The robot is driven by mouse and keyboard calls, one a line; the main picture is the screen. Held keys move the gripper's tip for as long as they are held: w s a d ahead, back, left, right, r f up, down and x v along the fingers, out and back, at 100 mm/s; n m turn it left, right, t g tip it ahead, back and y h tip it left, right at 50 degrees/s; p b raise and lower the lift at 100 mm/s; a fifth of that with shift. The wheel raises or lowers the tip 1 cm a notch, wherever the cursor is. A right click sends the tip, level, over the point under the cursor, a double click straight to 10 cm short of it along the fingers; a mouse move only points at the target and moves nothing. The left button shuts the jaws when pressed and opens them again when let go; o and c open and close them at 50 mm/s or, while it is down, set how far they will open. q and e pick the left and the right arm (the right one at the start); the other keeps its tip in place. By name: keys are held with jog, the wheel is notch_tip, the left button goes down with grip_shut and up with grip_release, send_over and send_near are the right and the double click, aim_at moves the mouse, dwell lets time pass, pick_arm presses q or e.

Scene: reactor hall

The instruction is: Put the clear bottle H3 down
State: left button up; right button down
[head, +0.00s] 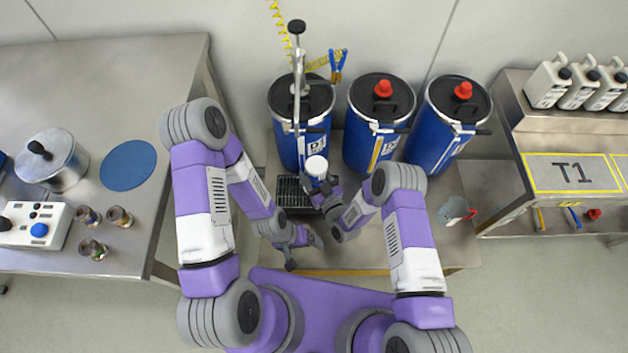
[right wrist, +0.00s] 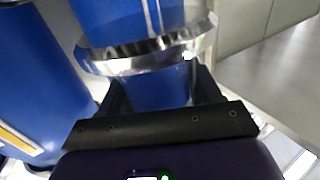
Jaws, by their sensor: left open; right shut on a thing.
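The clear bottle H3 shows by its white cap (head: 316,166), in front of the left blue drum, in the head view. My right gripper (head: 326,194) is shut on the bottle; its lower part is largely hidden by the gripper. In the right wrist view my right gripper's two dark fingers (right wrist: 160,95) stand either side of it, with blue showing between them; the bottle's outline is hard to make out. My left gripper (head: 291,262) is open and empty, low over the bench's front part. I cannot tell whether the bottle touches anything below.
A black grate (head: 290,193) lies just left of the bottle. Blue drums (head: 377,122) stand along the back; the left one carries a tall pump with a lever. A clear vessel with a red handle (head: 455,210) is at right. The bench (head: 400,250) between is partly clear.

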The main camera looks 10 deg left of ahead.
notch_tip(320, 180, down, 3)
jog(key=shift+b, duration=0.5)
jog(key=shift+r, duration=0.1)
jog(key=shift+c, duration=1)
grip_release()
